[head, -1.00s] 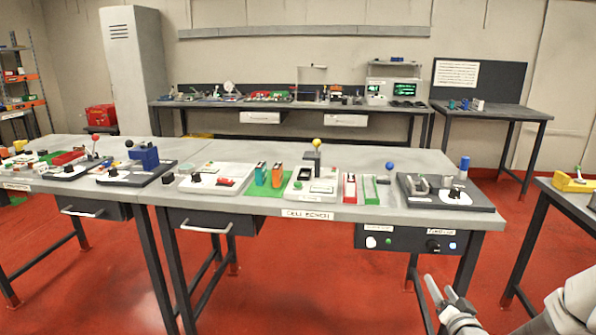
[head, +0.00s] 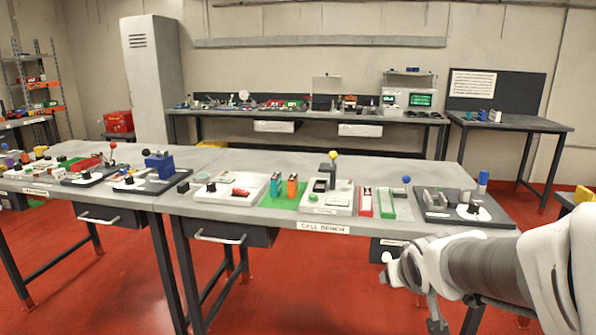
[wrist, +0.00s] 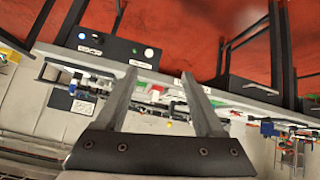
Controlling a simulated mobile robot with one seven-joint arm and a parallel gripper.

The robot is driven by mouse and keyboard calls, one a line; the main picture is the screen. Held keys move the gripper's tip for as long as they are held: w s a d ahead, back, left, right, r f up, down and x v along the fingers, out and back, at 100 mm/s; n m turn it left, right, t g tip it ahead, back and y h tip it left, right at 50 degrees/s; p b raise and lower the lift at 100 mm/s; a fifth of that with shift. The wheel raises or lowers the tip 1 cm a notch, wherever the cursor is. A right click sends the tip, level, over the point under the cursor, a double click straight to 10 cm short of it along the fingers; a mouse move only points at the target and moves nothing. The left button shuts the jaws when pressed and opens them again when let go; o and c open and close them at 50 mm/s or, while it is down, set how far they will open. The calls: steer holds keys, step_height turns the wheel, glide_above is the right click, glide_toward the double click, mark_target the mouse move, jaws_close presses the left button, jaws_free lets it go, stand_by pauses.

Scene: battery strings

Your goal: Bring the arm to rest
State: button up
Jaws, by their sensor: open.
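My arm (head: 490,268) reaches in from the right in the head view, in front of the right end of the near workbench (head: 270,222). My gripper (head: 436,318) hangs at its end, mostly below the bench top level, with its fingertips near the lower picture edge. In the wrist view my gripper (wrist: 158,73) is open, with its two dark fingers apart and nothing between them. The bench shows upside down there, with its front edge behind the fingers. I cannot tell the exact gap to the bench.
A drawer (head: 228,232) hangs below. Another table (head: 512,122) stands back right. Red floor (head: 300,270) is open in front.

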steer(key=s+a+r+g+y, duration=0.1)
steer(key=s+a+g, duration=0.15)
steer(key=s, duration=0.75)
steer(key=s+a+r+g+y, duration=0.1)
steer(key=s+a, duration=0.2)
steer(key=s, duration=0.8)
step_height(320, 180, up, 17)
steer(key=p, duration=1.6)
steer(key=shift+w+d+r+p, duration=0.15)
steer(key=shift+w+d+p, duration=0.15)
steer(key=shift+w, duration=0.1)
